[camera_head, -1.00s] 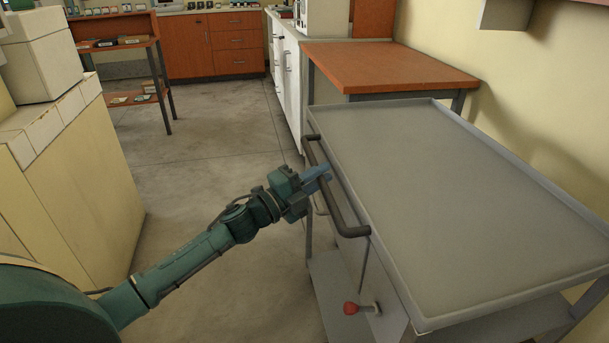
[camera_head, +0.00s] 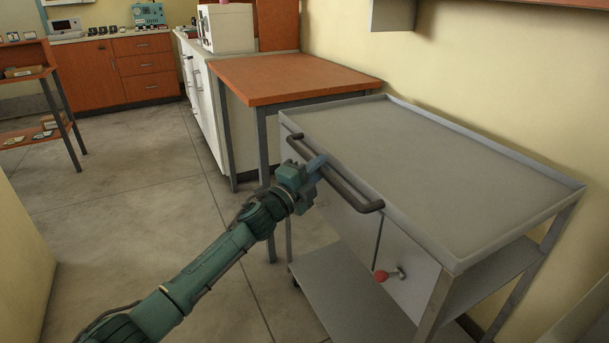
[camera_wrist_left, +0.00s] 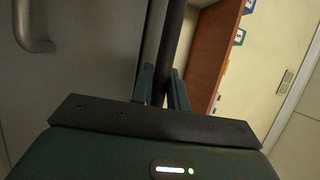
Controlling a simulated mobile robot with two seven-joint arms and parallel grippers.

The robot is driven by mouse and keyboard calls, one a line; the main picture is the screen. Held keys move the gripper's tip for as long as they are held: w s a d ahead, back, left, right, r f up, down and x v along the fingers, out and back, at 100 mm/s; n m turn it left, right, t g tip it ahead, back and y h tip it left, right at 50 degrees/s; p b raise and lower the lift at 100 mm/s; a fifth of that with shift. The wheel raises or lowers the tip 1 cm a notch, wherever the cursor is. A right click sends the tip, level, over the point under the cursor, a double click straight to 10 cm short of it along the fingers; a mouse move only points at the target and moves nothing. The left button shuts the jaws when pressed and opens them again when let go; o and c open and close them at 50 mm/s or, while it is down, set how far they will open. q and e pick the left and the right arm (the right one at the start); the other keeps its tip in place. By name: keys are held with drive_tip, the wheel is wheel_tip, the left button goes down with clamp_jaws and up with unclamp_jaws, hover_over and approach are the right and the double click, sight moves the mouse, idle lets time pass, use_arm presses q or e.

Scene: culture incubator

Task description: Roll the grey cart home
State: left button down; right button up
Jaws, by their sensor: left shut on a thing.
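The grey cart (camera_head: 420,150) stands at the right, along the wall, with a bare flat top and a lower shelf. A dark push handle (camera_head: 345,188) runs along its near left side. My left gripper (camera_head: 317,165) is shut on that handle near its far end. In the left wrist view the handle (camera_wrist_left: 174,45) passes between the two fingers of the left gripper (camera_wrist_left: 163,88). A red knob (camera_head: 381,276) sits on the cart's side panel below the handle. My right gripper is not in view.
An orange-topped table (camera_head: 285,78) stands just beyond the cart's far end, with white cabinets (camera_head: 205,100) behind it. A wooden shelf unit (camera_head: 50,100) is at the far left. The floor (camera_head: 130,210) left of the cart is clear. A pale block edges the left side.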

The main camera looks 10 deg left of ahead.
use_arm(q)
drive_tip(key=shift+d+r, duration=0.15)
drive_tip(key=c, duration=1.8)
unclamp_jaws()
drive_tip(key=shift+o, duration=0.8)
drive_tip(key=shift+w+d, duration=0.1)
drive_tip(key=shift+o, duration=1.4)
drive_tip(key=shift+f, duration=0.2)
drive_tip(key=shift+s+a, duration=0.2)
drive_tip(key=p+v, duration=0.1)
drive_tip(key=v, duration=1.1)
drive_tip(key=shift+s+p, duration=0.3)
drive_tip(key=shift+p, duration=0.1)
drive_tip(key=shift+a, duration=0.1)
